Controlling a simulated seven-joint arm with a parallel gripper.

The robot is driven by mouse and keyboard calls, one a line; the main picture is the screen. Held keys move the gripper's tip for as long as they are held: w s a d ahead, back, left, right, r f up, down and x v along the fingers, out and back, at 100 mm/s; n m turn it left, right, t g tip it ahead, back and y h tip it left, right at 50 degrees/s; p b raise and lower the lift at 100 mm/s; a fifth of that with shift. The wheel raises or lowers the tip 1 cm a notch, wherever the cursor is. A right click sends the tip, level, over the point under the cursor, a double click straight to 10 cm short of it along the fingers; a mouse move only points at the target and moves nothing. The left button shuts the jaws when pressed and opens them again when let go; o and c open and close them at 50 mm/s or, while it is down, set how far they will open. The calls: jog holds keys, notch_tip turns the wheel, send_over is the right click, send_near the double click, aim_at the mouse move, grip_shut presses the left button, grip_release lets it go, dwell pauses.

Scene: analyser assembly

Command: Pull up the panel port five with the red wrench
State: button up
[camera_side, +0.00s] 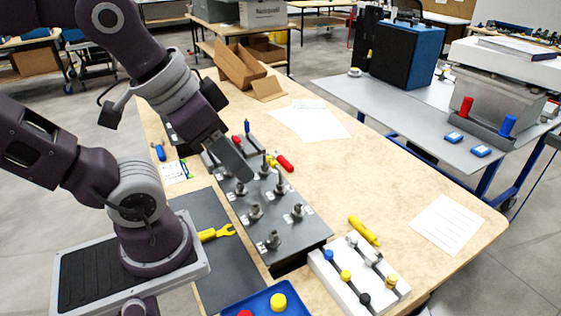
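The dark grey panel (282,226) lies on the table in front of my arm and carries several upright metal port fittings, such as one near its front edge (273,240). Small white labels mark them, too small to read, so I cannot tell which is port five. A red-handled tool (285,162), possibly the red wrench, shows at the panel's far right edge; its head is partly hidden. My gripper (241,171) is low over the panel's far left part, just left of the red tool. Its fingers are not clear, and I cannot tell whether it touches or holds anything.
A yellow wrench (217,232) lies on a dark mat (228,271) left of the panel. A blue tray (236,309) and a white rack (338,285) with coloured knobs stand in front. A yellow marker-like piece (364,231) lies at the right. The table's right side is mostly clear.

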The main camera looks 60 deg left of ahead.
jog(key=shift+o, duration=0.4)
jog(key=shift+o, duration=0.4)
jog(key=shift+w+r, duration=0.2)
jog(key=shift+w, duration=0.1)
jog(key=w+a+r+n+g+h, duration=0.1)
jog(key=w+a+n, duration=0.45)
jog(key=w, duration=0.45)
jog(key=w+a+r+n+g+h, duration=0.15)
jog(key=w+a+n, duration=0.35)
jog(key=w, duration=0.5)
jog(key=n+g+y, duration=0.3)
jog(key=n, duration=0.5)
send_over(283, 158)
notch_tip(283, 158, down, 28)
jog(key=shift+m+h, duration=0.25)
notch_tip(283, 158, down, 10)
jog(key=shift+d+r, duration=0.1)
jog(key=shift+r, duration=0.15)
